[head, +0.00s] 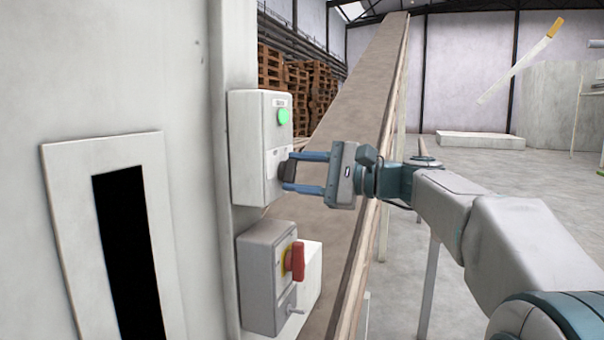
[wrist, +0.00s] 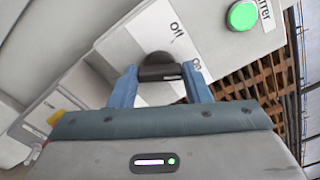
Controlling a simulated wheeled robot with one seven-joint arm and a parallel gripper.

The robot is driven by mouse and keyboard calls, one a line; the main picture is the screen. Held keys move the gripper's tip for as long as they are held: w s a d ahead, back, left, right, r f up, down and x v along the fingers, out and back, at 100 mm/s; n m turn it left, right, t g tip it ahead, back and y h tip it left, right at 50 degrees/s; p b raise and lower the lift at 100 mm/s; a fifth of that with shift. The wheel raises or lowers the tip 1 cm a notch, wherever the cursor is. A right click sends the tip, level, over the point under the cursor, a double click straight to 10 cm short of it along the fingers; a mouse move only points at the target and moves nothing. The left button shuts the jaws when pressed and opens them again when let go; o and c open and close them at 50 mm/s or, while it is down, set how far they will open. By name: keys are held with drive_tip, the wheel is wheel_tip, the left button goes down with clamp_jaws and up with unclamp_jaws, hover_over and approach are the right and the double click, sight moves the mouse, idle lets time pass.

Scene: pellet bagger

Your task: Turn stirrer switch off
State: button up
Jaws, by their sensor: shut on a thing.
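The stirrer switch is a dark knob (head: 285,171) on the lower front of a pale box (head: 247,150) on the wall panel. In the wrist view the knob (wrist: 159,62) sits between the two blue fingers of my gripper (wrist: 160,74). "Off" and "On" are printed on the white plate (wrist: 160,32) beside it. In the head view my gripper (head: 289,172) reaches the box from the right, shut on the knob with one finger above and one below. The fingers partly cover the knob, so which label it points to is unclear. A green lamp (head: 283,117) sits above the knob.
A grey box with a red rotary handle (head: 298,261) and a small lever (head: 295,311) is mounted just below. A long sloping conveyor (head: 345,110) runs behind my gripper. A panel with a black slot (head: 128,255) is at left. Open floor (head: 470,180) lies to the right.

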drive_tip(key=shift+f, duration=0.1)
drive_tip(key=shift+n+b, duration=5.8)
drive_tip(key=shift+b, duration=0.15)
drive_tip(key=o, duration=1)
